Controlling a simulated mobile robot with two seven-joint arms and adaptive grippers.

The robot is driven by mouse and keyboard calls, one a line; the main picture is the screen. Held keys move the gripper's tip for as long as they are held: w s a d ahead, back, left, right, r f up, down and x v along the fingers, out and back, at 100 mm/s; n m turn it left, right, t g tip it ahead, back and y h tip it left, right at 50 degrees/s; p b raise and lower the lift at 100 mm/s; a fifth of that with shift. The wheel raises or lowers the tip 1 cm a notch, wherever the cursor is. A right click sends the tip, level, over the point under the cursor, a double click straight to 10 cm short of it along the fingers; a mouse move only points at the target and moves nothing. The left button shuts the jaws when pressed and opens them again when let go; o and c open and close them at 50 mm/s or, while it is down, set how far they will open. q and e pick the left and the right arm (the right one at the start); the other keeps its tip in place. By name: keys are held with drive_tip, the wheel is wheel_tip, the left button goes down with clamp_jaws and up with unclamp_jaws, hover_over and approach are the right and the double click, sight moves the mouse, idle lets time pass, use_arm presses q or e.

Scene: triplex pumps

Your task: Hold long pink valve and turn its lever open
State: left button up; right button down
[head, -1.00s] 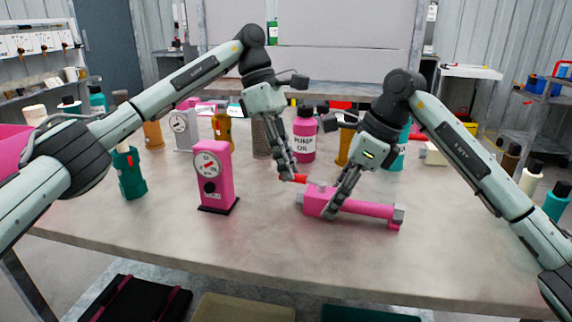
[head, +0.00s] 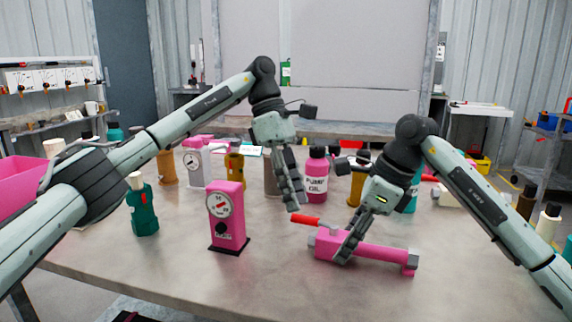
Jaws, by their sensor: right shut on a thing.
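The long pink valve (head: 375,254) lies on the table, right of centre in the head view. Its red lever handle (head: 306,220) sticks out to the left beyond the valve's left end, at the back. My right gripper (head: 344,257) is shut on the valve's body near its left half; its fingers hide part of the valve. My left gripper (head: 293,208) hangs fingers down just above and behind the lever's red tip. I see its fingers edge-on and cannot tell whether they are apart or touching the lever.
A pink gauge pump (head: 226,215) and a teal bottle (head: 143,208) stand left of the valve. A pink pump oil bottle (head: 316,177) stands behind the grippers, beside a yellow-brown bottle (head: 357,183). The table's front middle (head: 250,275) is clear.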

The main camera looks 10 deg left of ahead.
use_arm(q)
drive_tip(key=v, duration=0.9)
drive_tip(key=shift+r, duration=0.25)
drive_tip(key=shift+w+a, duration=0.1)
use_arm(e)
drive_tip(key=c, duration=0.9)
unclamp_jaws()
drive_tip(key=shift+o, duration=0.2)
drive_tip(key=shift+r, duration=0.1)
